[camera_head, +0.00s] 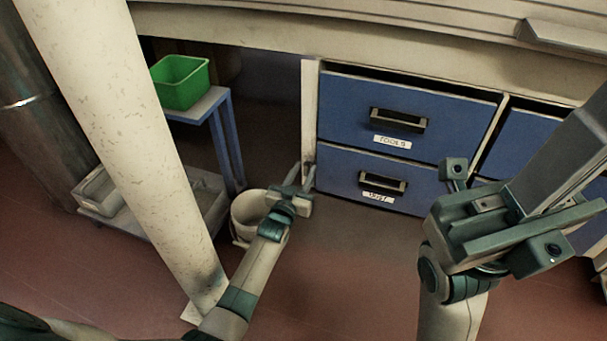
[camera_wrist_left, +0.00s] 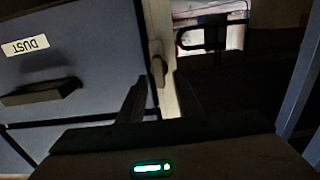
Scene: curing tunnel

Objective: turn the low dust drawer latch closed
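The low blue drawer labelled DUST (camera_head: 340,178) sits below the TOOLS drawer (camera_head: 345,112) and looks shut. In the left wrist view the DUST drawer front (camera_wrist_left: 95,60) fills the left side. A small latch (camera_wrist_left: 158,68) sits on the pale post beside it, its handle roughly along the post. My left gripper (camera_head: 306,178) is at that post, at the drawer's left edge. In the wrist view its fingers (camera_wrist_left: 159,84) are apart, with the latch showing between their tips; contact cannot be told. My right gripper (camera_head: 500,220) is raised at the right, its finger opening unclear.
A pale column (camera_head: 130,130) stands left of my left arm. A white bucket (camera_head: 245,215) is on the floor behind the left gripper. A green bin (camera_head: 180,82) stands on a blue-legged stand (camera_head: 222,135). The floor before the drawers is clear.

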